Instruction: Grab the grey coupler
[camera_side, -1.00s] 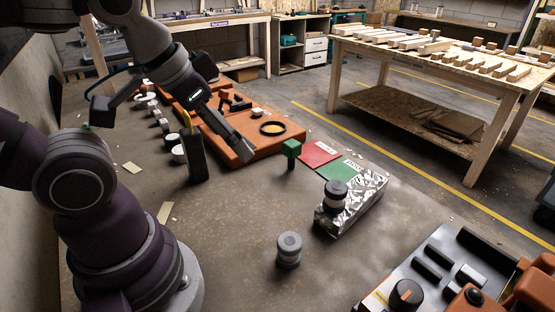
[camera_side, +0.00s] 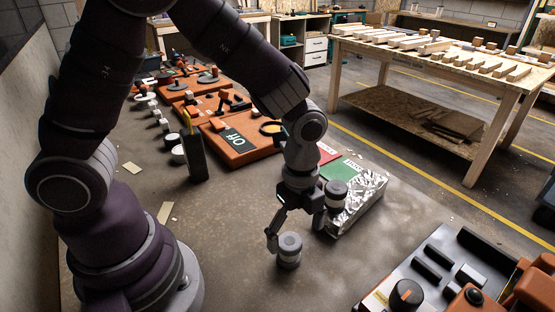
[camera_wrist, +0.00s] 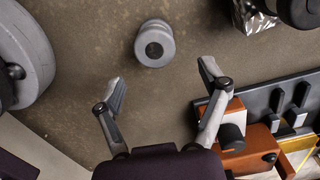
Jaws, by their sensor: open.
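The grey coupler (camera_side: 289,252), a short cylinder with a lighter band, stands upright on the bench top. In the wrist view the grey coupler (camera_wrist: 154,43) shows as a grey cylinder with a dark round centre, near the top middle. My gripper (camera_side: 295,230) is just above and beside it in the side view, fingers pointing down. In the wrist view my gripper (camera_wrist: 161,78) has its two fingers spread wide, with nothing between them. The coupler lies beyond the fingertips, apart from them.
A second, darker coupler (camera_side: 336,190) sits on a foil-wrapped block (camera_side: 358,210) close to my gripper's right. A black holder (camera_side: 193,157) stands at left. The bench in front of the coupler is clear.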

